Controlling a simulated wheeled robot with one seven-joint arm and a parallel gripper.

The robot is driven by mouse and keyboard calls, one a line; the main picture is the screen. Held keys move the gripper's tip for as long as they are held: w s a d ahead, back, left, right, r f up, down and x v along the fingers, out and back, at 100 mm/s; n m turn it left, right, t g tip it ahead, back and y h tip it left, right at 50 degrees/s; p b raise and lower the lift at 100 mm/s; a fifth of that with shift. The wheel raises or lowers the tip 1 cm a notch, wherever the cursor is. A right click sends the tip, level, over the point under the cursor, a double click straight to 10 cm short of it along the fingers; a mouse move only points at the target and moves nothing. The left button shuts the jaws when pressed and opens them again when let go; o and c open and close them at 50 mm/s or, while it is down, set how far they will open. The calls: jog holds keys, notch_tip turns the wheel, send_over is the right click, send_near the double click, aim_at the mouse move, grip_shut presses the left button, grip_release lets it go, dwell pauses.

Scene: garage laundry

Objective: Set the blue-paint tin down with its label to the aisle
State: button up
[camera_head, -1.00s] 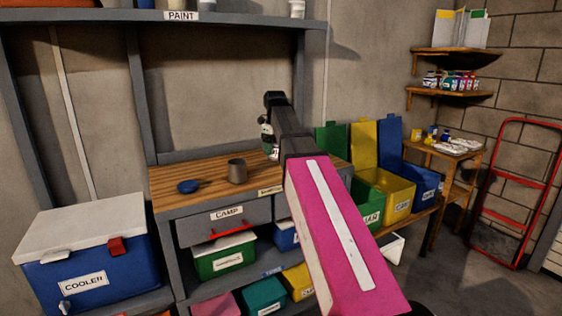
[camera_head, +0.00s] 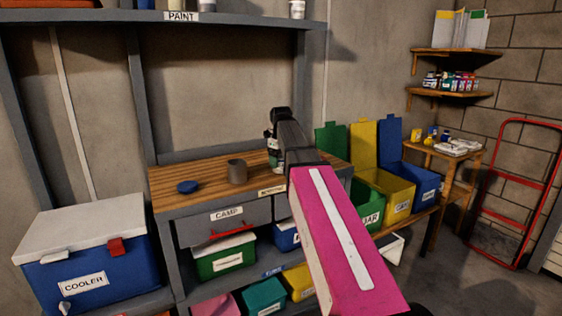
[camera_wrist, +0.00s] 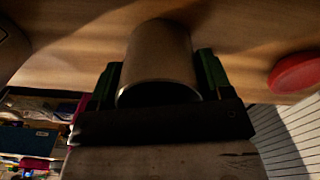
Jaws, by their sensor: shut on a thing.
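My gripper (camera_head: 275,140) is over the right part of the wooden bench top, shut on a tin (camera_head: 274,158). In the head view only a narrow strip of the tin shows, with dark, pale and greenish patches; my arm hides the rest. In the wrist view the tin (camera_wrist: 160,58) is a shaded grey-brown cylinder between the two fingers. No readable label or blue paint mark shows on it. I cannot tell whether its base touches the bench.
The bench top (camera_head: 215,178) also carries a grey cup (camera_head: 237,171) and a blue disc (camera_head: 188,187), left of the tin. A red disc (camera_wrist: 296,72) shows in the wrist view. A shelf marked PAINT (camera_head: 100,15) is above; a cooler (camera_head: 85,250) stands left, coloured bins (camera_head: 398,195) right.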

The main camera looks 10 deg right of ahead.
jog(key=o, duration=1.1)
notch_tip(320, 180, up, 12)
jog(key=shift+r, duration=0.1)
